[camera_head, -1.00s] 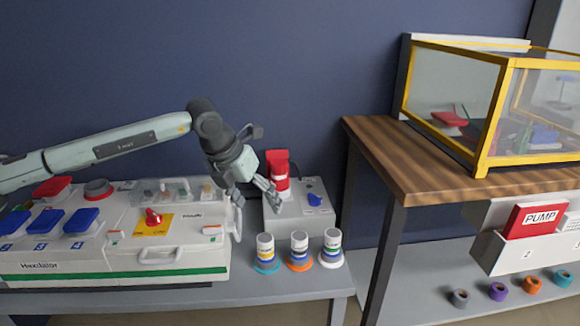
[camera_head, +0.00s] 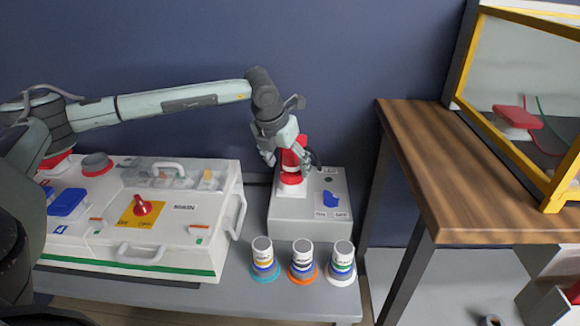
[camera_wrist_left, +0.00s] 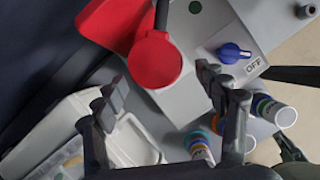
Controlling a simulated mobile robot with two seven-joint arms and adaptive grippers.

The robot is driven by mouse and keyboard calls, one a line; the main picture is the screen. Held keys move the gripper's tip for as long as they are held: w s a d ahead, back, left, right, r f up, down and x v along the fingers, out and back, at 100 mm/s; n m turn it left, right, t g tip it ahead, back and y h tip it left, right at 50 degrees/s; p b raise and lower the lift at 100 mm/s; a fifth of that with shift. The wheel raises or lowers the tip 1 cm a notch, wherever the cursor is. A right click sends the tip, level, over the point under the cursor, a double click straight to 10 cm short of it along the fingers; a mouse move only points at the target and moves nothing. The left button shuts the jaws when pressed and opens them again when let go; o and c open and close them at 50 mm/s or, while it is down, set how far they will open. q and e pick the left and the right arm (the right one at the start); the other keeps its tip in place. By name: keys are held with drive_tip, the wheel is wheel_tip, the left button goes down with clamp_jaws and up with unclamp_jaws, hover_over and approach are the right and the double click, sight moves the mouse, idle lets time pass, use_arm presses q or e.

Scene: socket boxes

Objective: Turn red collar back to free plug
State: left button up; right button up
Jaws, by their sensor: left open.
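The red plug (camera_head: 298,150) stands upright on the grey socket box, with the red collar (camera_head: 291,178) at its foot on a white mount. In the left wrist view the red round part (camera_wrist_left: 154,60) shows large, with a red block beside it at the upper left. My left gripper (camera_head: 288,158) is at the plug in the head view, partly covering it. In the left wrist view its open fingers (camera_wrist_left: 165,92) point toward the red round part, one on either side below it, with nothing between them. Contact cannot be told.
The grey socket box (camera_head: 310,222) carries a blue knob (camera_head: 328,199), beside an OFF label in the wrist view. Several striped cylinders stand in front, including one on a white ring (camera_head: 342,262). A white case (camera_head: 165,258) stands left; a wooden table (camera_head: 440,165) rises at right.

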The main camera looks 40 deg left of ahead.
use_arm(q)
drive_tip(key=shift+x, duration=1)
use_arm(e)
drive_tip(key=shift+w, duration=0.25)
use_arm(q)
drive_tip(key=shift+w, duration=0.1)
drive_tip(key=shift+c, duration=0.4)
drive_tip(key=c, duration=1.1)
use_arm(e)
drive_tip(key=shift+w, duration=0.1)
